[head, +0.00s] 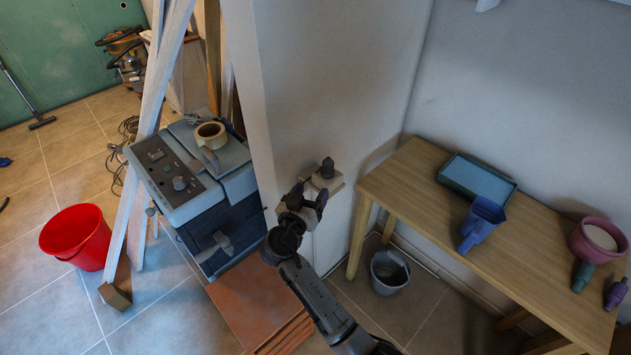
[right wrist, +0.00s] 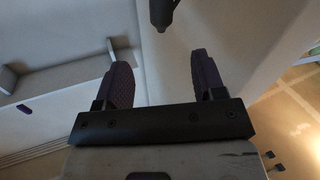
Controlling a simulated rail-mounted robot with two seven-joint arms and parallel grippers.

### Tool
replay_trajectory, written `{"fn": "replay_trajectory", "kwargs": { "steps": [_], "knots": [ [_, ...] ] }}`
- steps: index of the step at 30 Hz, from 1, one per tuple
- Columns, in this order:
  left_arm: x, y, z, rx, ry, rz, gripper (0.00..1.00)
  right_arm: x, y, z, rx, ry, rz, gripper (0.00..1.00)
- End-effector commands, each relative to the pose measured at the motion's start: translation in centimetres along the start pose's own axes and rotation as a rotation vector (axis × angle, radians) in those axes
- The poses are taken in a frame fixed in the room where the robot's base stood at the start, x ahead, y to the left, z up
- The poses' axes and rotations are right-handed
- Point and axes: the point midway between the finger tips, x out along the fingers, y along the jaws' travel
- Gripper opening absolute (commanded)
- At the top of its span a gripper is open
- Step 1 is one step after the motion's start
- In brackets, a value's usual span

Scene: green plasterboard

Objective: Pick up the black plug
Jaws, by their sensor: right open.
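My right gripper (head: 308,194) is open and empty, just in front of and slightly below the plug in the head view. It also shows in the right wrist view (right wrist: 161,68), with two dark fingers apart. My left gripper is not in view.
A grey machine (head: 190,195) stands left of my right arm. A grey bucket (head: 390,272) and a red bucket (head: 75,235) are on the floor.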

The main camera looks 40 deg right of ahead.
Motion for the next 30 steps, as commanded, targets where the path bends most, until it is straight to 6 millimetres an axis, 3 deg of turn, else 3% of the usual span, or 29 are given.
{"fn": "replay_trajectory", "kwargs": {
  "steps": [7,21,30],
  "knots": [
    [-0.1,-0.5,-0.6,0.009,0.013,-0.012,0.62,0.5,-0.2,-0.2,0.166,0.010,-0.017,0.63],
    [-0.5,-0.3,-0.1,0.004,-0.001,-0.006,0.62,7.5,-0.3,-0.3,0.179,0.009,-0.017,0.63],
    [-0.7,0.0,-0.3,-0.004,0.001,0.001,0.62,9.1,-0.2,-0.2,0.180,0.007,-0.017,0.63]
  ]
}}
